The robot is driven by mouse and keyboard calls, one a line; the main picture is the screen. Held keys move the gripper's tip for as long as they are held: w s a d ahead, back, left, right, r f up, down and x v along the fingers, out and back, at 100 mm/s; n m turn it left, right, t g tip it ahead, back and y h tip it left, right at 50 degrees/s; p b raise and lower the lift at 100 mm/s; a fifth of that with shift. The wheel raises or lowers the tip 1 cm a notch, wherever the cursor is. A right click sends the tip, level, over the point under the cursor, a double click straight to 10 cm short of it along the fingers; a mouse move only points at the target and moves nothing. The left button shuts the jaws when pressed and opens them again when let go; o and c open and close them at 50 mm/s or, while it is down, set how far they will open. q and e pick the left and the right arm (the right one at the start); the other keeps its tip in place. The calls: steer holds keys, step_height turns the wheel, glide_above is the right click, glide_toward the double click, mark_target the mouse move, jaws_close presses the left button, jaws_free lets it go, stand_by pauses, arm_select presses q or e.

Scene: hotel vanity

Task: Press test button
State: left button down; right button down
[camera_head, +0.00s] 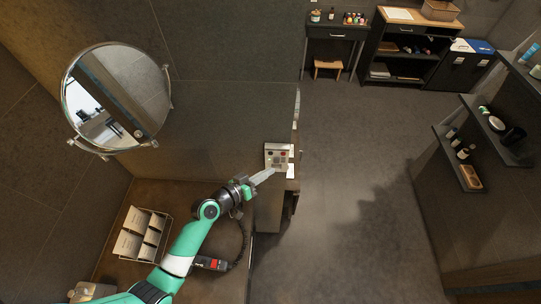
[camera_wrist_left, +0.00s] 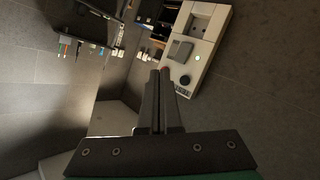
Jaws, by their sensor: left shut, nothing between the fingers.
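A pale outlet-like panel (camera_head: 270,147) with small dark and red controls is on the wall edge, right of centre in the head view. In the left wrist view the panel (camera_wrist_left: 209,20) shows a socket recess, a grey square plate, a dark round button (camera_wrist_left: 185,80) and a small light. In the left wrist view the tips (camera_wrist_left: 160,72) lie beside a small reddish spot at the panel's edge; contact cannot be told. My right gripper is out of view.
A round mirror (camera_head: 117,97) hangs on the left wall. A wire rack with white cards (camera_head: 143,232) stands on the brown counter. Shelves with bottles (camera_head: 497,130) are at the right. The floor in the middle is clear.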

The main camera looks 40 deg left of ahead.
mark_target(271, 154)
arm_select(q)
steer(key=w+a+b, duration=0.1)
steer(key=w+a, duration=0.1)
steer(key=w, duration=0.1)
steer(key=shift+a+b, duration=0.3)
steer(key=shift+b, duration=0.05)
stand_by(1.8)
steer(key=shift+w+a+b, duration=0.25)
steer(key=shift+a+b, duration=0.05)
steer(key=shift+b, duration=0.05)
steer(key=shift+w+a+b, duration=0.25)
steer(key=shift+w+b, duration=0.05)
stand_by(0.6)
steer(key=shift+s+d, duration=0.1)
steer(key=shift+s+d+p, duration=0.4)
steer(key=shift+s+d, duration=0.05)
steer(key=shift+s, duration=0.05)
